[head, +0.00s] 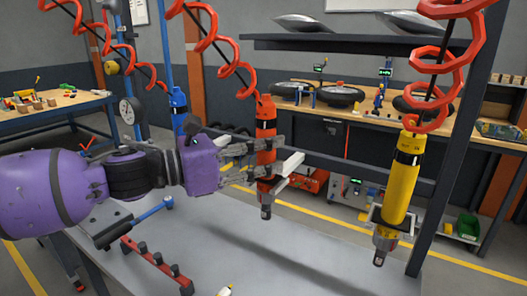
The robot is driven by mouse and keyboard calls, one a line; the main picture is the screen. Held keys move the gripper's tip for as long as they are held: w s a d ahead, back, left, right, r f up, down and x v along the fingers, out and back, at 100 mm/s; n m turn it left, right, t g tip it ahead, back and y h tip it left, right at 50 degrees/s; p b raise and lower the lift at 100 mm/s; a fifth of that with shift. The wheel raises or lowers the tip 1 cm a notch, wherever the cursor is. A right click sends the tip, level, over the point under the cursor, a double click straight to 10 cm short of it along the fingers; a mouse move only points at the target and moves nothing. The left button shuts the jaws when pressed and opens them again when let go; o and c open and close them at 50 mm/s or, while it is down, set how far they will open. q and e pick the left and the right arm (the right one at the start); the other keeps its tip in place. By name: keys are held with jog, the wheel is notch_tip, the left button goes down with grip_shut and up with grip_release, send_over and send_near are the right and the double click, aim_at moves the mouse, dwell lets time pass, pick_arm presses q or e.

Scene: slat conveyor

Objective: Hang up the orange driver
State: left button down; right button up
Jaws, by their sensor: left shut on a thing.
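The orange driver (265,122) is upright in the middle of the head view, its dark tip pointing down above the grey table. A red coiled hose (225,62) runs down to its top. My left gripper (281,160) reaches in from the left, its fingers shut around the driver's middle and hiding part of its body. A yellow driver (402,180) hangs upright at right under another red coil, with a dark square bracket (390,224) around its lower part. A blue driver (179,106) is behind my gripper. My right gripper is not in view.
On the grey table (300,262) lie a red rack with dark pegs (150,262) and a blue-and-black tool (135,222). A dark post (455,150) stands at right, with a dark rail behind the drivers. The table's middle is clear.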

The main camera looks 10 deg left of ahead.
pick_arm(q)
jog(key=shift+f, duration=0.2)
dwell(0.3)
jog(key=c, duration=1.4)
grip_release()
jog(key=shift+c, duration=0.2)
jog(key=shift+o, duration=0.7)
jog(key=shift+f, duration=0.15)
jog(key=shift+a, duration=0.1)
jog(key=v, duration=1.2)
